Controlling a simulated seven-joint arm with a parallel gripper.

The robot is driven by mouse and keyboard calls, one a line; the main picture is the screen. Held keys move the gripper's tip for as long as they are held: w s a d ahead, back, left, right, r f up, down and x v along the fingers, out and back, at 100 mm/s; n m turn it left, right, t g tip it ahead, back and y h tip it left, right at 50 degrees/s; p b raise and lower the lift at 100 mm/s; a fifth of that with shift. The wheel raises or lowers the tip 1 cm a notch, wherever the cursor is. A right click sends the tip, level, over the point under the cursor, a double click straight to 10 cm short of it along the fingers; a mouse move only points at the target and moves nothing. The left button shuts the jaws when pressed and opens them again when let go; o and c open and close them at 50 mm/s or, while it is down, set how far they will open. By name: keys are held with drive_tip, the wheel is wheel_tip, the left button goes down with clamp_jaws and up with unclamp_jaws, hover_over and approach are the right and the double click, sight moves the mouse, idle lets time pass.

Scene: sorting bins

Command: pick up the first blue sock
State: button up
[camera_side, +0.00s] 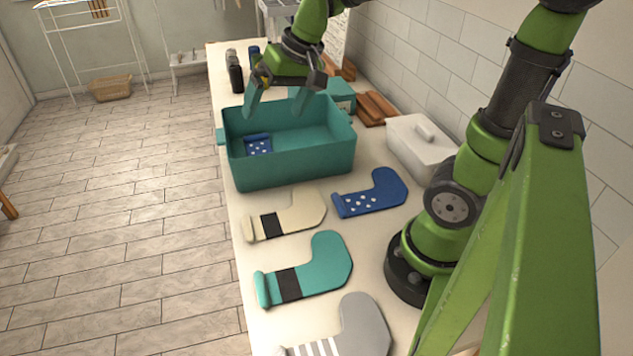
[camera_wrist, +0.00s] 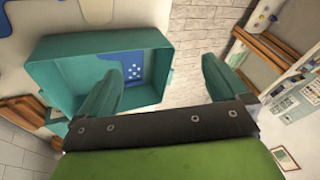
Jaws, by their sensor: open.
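One blue sock with white dots (camera_side: 371,196) lies flat on the counter, to the right of the cream sock. Another blue dotted sock (camera_side: 258,146) lies inside the teal bin (camera_side: 300,168); only part of it shows above the bin wall. In the wrist view that sock (camera_wrist: 134,68) shows on the bin floor, partly hidden by a finger. My gripper (camera_side: 277,104) is open and empty above the far part of the bin. In the wrist view its two teal fingers (camera_wrist: 160,85) stand wide apart with nothing between them.
A cream sock (camera_side: 288,216), a teal sock (camera_side: 308,271) and a grey sock (camera_side: 352,332) lie on the counter in front of the bin. A white lidded box (camera_side: 420,148) stands by the tiled wall.

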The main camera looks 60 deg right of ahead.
drive_tip(key=w+d+f+m+g, duration=0.1)
drive_tip(key=w+d+f+g, duration=0.1)
drive_tip(key=w+d, duration=0.7)
drive_tip(key=m+g+h, duration=0.1)
drive_tip(key=m+g, duration=0.1)
drive_tip(key=g, duration=0.1)
hover_over(258, 144)
drive_tip(key=f, duration=1.4)
drive_tip(key=shift+w+d+f, duration=0.1)
drive_tip(key=shift+w+f, duration=0.15)
drive_tip(key=shift+w, duration=0.05)
drive_tip(key=shift+s+f, duration=0.15)
drive_tip(key=shift+f, duration=1.45)
drive_tip(key=shift+s+f, duration=0.1)
drive_tip(key=shift+f, duration=1.45)
drive_tip(key=c, duration=1.2)
drive_tip(key=shift+r, duration=0.1)
